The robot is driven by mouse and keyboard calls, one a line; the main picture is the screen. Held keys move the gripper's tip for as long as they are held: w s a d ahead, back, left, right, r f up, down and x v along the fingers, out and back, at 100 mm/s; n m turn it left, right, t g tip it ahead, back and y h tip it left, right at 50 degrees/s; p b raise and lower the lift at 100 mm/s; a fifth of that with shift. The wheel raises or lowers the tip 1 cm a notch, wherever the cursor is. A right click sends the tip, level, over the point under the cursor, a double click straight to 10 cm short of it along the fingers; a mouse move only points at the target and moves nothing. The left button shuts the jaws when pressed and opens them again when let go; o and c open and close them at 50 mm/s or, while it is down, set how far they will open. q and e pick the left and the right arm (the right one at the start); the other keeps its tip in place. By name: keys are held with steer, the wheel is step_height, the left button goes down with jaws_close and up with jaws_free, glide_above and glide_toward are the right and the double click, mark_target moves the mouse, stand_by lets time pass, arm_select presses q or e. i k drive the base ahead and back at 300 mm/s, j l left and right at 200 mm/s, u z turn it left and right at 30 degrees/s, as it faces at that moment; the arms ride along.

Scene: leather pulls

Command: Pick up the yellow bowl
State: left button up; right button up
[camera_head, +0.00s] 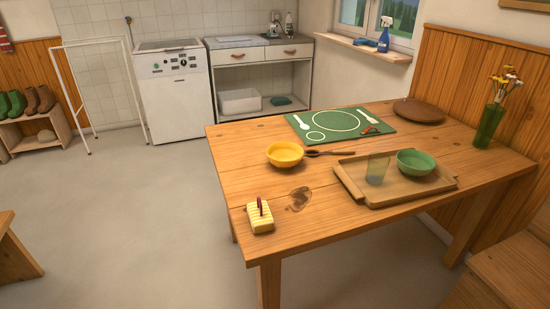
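The yellow bowl (285,154) stands upright on the wooden table (240,184), left of the table's middle and near its left edge. It looks empty. A dark spoon-like utensil (328,152) lies just right of the bowl, its left end close to or touching it. Neither of my grippers shows in the head view.
A green placemat (300,123) lies behind the bowl. A wooden tray (405,194) holds a green bowl (416,162) and a clear glass (377,169). A yellow sponge-like block (260,217) sits at the front left corner. A green vase (488,126) stands at right. Floor left of the table is clear.

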mark_target(284, 156)
steer(key=i+j+z, duration=0.2)
steer(key=j, duration=0.75)
steer(key=j+z, duration=0.15)
steer(key=j, duration=0.3)
steer(key=i+j+z, duration=0.15)
steer(key=j, duration=0.3)
steer(key=i+j+z, duration=0.15)
steer(key=j, duration=0.25)
steer(key=i+j+z, duration=0.1)
steer(key=i+j, duration=0.25)
steer(key=j, duration=0.1)
